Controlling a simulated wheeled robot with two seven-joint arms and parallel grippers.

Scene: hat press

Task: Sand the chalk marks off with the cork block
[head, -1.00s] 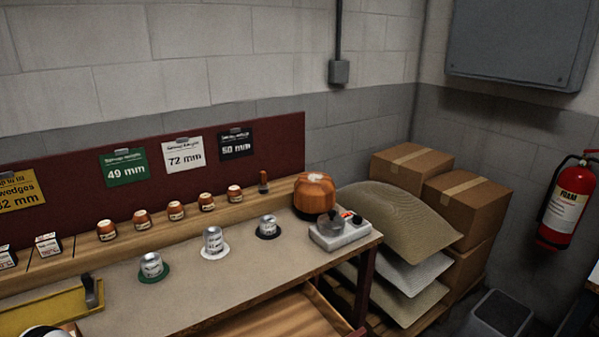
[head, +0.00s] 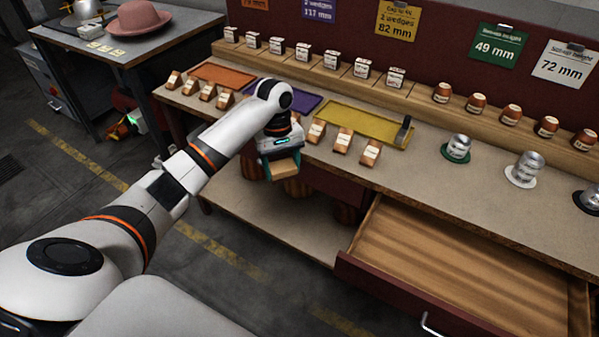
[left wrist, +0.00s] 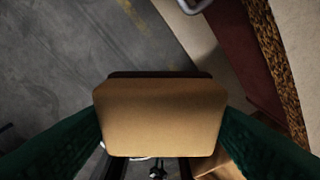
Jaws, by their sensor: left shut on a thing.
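My left gripper (head: 280,158) is shut on a tan block that looks like the cork block (head: 285,168). It holds the block in the air just off the front edge of the workbench, near the purple tray. In the left wrist view the cork block (left wrist: 160,115) fills the space between the dark green fingers, with floor behind it and the bench edge at the right. I see no chalk marks that I can make out. My right gripper is not in view.
The workbench (head: 440,178) carries an orange tray (head: 222,74), a purple tray (head: 300,103), a yellow tray (head: 350,122) and several small blocks. An open wooden drawer (head: 450,270) juts out at the right. A pink hat (head: 138,18) sits on the left table (head: 180,35).

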